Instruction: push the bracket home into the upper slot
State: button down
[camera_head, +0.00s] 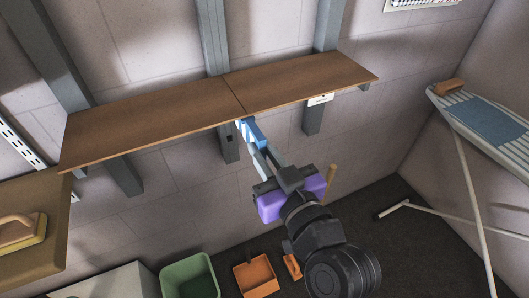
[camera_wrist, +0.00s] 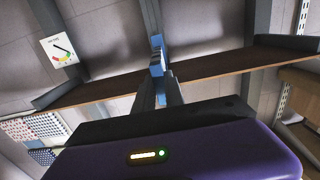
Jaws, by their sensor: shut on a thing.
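The bracket, a blue piece with pale stripes (camera_head: 254,131), is held at the tips of my gripper (camera_head: 262,148), just below the front edge of the brown shelf. In the wrist view the blue bracket (camera_wrist: 157,52) stands between the two grey fingers of my gripper (camera_wrist: 157,76), in front of the middle upright (camera_wrist: 150,16). In the head view that grey upright (camera_head: 229,155) shows below the shelf, just left of the bracket, with a small dark opening on it. Whether the bracket touches the upright or enters a slot cannot be told.
The brown shelf (camera_head: 170,118) spans several uprights close above my gripper. A white label (camera_head: 320,99) hangs at its right part. A tan worktop (camera_head: 40,262) is at left, an ironing board (camera_head: 485,120) at right. Green (camera_head: 188,278) and orange (camera_head: 255,277) bins stand below.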

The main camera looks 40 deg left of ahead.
jog(key=shift+x, duration=1.55)
jog(key=c, duration=1.3)
grip_release()
jog(key=shift+r, duration=0.1)
jog(key=shift+s+d+b, duration=0.15)
jog(key=shift+d+b, duration=0.15)
jog(key=shift+d, duration=0.1)
jog(key=b+v, duration=0.1)
jog(key=v, duration=0.5)
jog(key=shift+s+d, duration=0.2)
jog(key=shift+d, duration=0.2)
